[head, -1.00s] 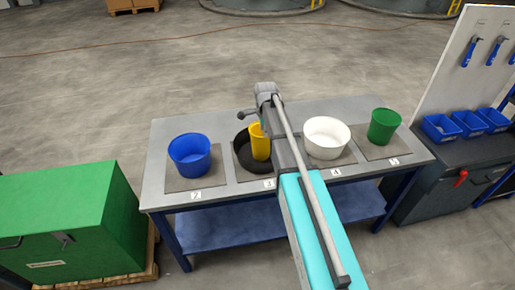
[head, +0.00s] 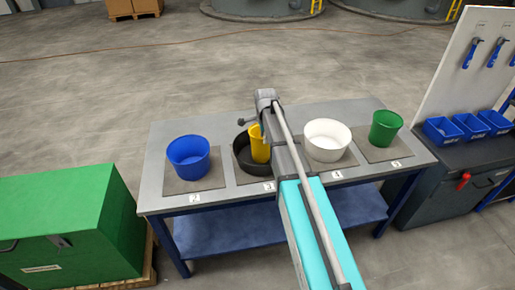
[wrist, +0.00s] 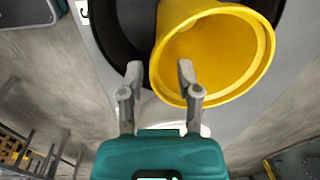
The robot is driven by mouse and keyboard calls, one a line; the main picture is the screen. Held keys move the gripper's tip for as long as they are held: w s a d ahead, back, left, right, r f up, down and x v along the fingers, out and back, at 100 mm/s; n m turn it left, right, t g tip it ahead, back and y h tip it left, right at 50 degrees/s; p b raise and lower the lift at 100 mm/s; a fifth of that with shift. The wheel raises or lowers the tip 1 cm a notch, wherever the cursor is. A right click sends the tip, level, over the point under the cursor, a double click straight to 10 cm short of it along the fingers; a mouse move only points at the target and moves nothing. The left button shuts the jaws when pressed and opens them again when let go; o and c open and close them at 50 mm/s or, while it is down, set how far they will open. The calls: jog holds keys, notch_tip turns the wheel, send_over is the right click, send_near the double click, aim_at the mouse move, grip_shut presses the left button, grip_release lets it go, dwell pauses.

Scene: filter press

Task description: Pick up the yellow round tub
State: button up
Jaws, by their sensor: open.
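The yellow round tub (head: 260,146) stands inside a black round basin (head: 243,160) on the table, partly hidden behind my arm. In the wrist view the yellow tub (wrist: 222,48) shows its open mouth, tilted toward the camera, with the dark basin (wrist: 118,35) around and behind it. My gripper (wrist: 160,75) is open and empty of anything I can see. Its fingertips lie at the near left part of the tub's rim in the picture. I cannot tell whether they touch it. In the head view the fingers are hidden by the arm.
On the table (head: 160,165) stand a blue tub (head: 189,158) at left, a white tub (head: 327,140) right of my arm, and a green tub (head: 385,128) at far right. A green chest (head: 65,225) is at left. A workbench with blue bins (head: 442,130) is at right.

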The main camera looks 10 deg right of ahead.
aim_at(264, 148)
jog(key=shift+d+f+b, duration=0.1)
jog(key=shift+f+b, duration=1.8)
jog(key=shift+f, duration=0.2)
jog(key=shift+c, duration=0.3)
grip_shut()
